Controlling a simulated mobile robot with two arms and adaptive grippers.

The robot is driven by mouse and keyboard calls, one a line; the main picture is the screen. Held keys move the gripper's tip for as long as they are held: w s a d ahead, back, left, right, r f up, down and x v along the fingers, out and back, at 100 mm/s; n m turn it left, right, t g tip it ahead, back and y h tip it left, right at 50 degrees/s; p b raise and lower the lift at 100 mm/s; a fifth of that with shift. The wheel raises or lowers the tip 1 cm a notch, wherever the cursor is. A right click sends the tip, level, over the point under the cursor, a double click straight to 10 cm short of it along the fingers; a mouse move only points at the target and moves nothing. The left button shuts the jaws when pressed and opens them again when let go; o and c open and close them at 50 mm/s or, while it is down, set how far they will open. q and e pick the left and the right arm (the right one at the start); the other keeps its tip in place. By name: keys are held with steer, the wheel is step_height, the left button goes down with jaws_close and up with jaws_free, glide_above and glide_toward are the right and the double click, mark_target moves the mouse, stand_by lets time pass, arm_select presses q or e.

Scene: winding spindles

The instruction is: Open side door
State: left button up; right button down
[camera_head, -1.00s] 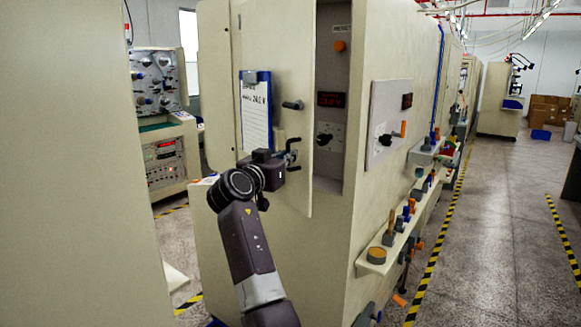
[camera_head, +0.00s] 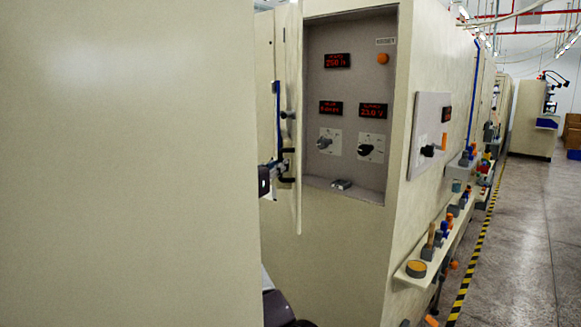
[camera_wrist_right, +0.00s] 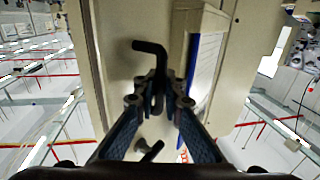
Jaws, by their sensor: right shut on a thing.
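The beige side door (camera_head: 298,120) stands open, seen almost edge-on at the left side of the cabinet's recess. Its face fills the middle of the right wrist view (camera_wrist_right: 118,40), with a blue-edged clipboard (camera_wrist_right: 207,65) on it. My right gripper (camera_wrist_right: 158,92) is shut on the black bent door handle (camera_wrist_right: 150,47). In the head view the right gripper (camera_head: 276,172) shows only partly at the door's outer side, beside the handle. The rest of that arm is mostly hidden behind a beige panel. My left gripper is not in view.
The open recess (camera_head: 350,80) shows red displays, knobs and a small grey object (camera_head: 341,184) on its floor. A large beige panel (camera_head: 130,160) fills the left. A ledge with tools (camera_head: 425,262) runs along the cabinet's right side. The aisle (camera_head: 520,240) is clear.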

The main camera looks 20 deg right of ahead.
steer(key=shift+w+a+f, duration=0.2)
steer(key=shift+a, duration=0.25)
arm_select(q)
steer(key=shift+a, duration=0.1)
